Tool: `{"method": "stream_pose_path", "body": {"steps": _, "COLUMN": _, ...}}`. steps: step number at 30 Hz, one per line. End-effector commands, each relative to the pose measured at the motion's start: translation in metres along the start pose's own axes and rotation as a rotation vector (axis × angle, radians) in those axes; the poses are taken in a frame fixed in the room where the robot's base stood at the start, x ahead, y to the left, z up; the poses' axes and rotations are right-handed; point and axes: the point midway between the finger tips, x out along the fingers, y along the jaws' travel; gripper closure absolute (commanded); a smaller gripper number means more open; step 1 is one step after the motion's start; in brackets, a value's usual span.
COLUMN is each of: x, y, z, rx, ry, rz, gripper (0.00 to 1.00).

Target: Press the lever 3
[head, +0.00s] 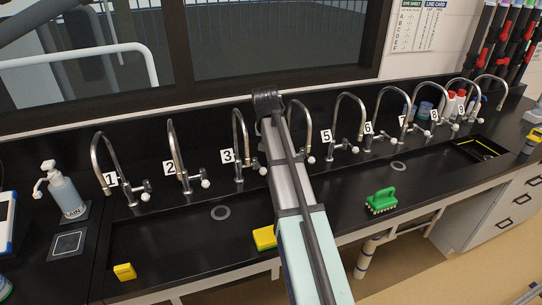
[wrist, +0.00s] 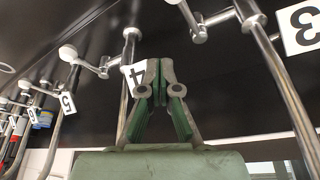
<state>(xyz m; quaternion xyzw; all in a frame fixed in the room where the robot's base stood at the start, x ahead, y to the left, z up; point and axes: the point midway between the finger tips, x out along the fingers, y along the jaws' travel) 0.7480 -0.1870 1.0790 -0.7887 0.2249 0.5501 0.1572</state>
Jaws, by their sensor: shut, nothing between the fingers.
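Tap 3 (head: 236,128) is a curved metal spout beside the white "3" label (head: 228,156) in the head view. Its lever 3 (head: 262,171) ends in a white knob just left of my arm. In the wrist view, the 3 label (wrist: 302,27) is at the upper right, and lever 3 (wrist: 186,15) reaches the top edge, its knob partly cut off. My gripper (wrist: 157,66) is shut and empty, in front of the partly covered "4" label (wrist: 132,76). It shows below and left of lever 3, apart from it in the picture. The gripper is hidden in the head view.
Several numbered taps line the back of the black sink counter. The lever of tap 4 (wrist: 85,59) is left of my gripper in the wrist view. A green brush (head: 381,201), yellow sponges (head: 124,272) and a soap bottle (head: 64,192) stand around the basin.

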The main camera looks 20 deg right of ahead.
Motion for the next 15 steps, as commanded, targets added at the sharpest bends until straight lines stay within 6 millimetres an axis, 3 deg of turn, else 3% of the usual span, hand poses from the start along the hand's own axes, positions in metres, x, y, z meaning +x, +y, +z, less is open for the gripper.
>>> {"method": "stream_pose_path", "body": {"steps": 6, "x": -0.026, "y": -0.004, "z": -0.001, "rx": 0.000, "ry": 0.001, "rz": 0.000, "gripper": 1.00}}
{"method": "stream_pose_path", "body": {"steps": 15, "x": -0.035, "y": -0.005, "z": -0.001, "rx": 0.000, "ry": -0.001, "rz": 0.000, "gripper": 1.00}}
